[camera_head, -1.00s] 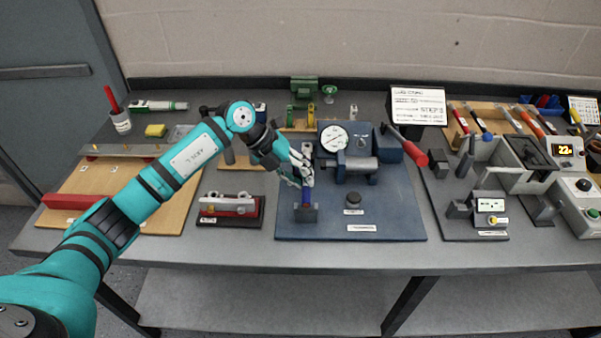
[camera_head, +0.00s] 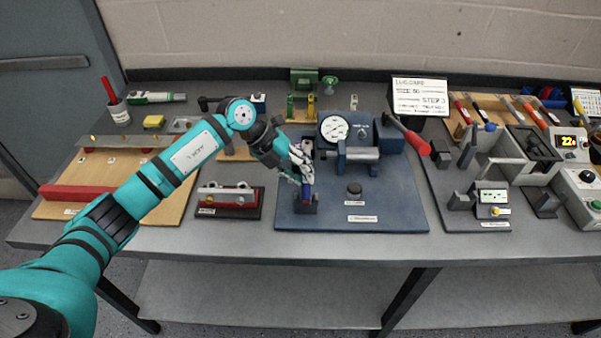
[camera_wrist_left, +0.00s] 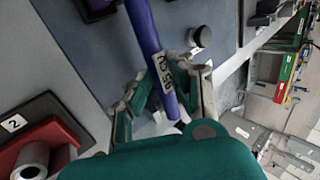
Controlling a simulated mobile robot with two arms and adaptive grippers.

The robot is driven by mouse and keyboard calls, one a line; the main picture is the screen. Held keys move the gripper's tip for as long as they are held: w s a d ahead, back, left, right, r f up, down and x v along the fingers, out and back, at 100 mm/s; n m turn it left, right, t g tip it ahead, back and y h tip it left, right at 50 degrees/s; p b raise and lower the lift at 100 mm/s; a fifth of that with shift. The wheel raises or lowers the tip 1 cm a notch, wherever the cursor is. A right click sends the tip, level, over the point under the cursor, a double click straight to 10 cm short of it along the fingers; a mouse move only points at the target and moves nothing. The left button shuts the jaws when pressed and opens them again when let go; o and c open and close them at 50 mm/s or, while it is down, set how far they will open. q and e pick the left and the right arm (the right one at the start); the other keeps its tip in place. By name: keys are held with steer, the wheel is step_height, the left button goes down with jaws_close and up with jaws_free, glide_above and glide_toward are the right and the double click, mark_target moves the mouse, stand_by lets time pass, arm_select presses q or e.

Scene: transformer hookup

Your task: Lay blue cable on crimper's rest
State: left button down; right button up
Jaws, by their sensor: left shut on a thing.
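In the head view my left gripper (camera_head: 304,172) is shut on the cable, and a short blue length (camera_head: 306,191) shows below the fingers. That length is at the small dark rest block (camera_head: 306,208) at the front left of the crimper's blue base. I cannot tell whether it touches the rest. The crimper (camera_head: 358,152), with a round gauge and red-handled lever, stands behind and right. My right gripper is not in view.
A red fixture with grey cylinders (camera_head: 228,196) stands left of the blue base. A black knob (camera_head: 354,188) is on the base, right of the rest. A wooden board with a red bar (camera_head: 88,191) lies at left. A tester station (camera_head: 490,198) stands at right.

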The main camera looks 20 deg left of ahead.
arm_select(q)
steer(key=shift+f, duration=0.3)
stand_by(0.6)
steer(key=c, duration=1.1)
jaws_free()
step_height(320, 180, up, 7)
steer(key=p, duration=0.5)
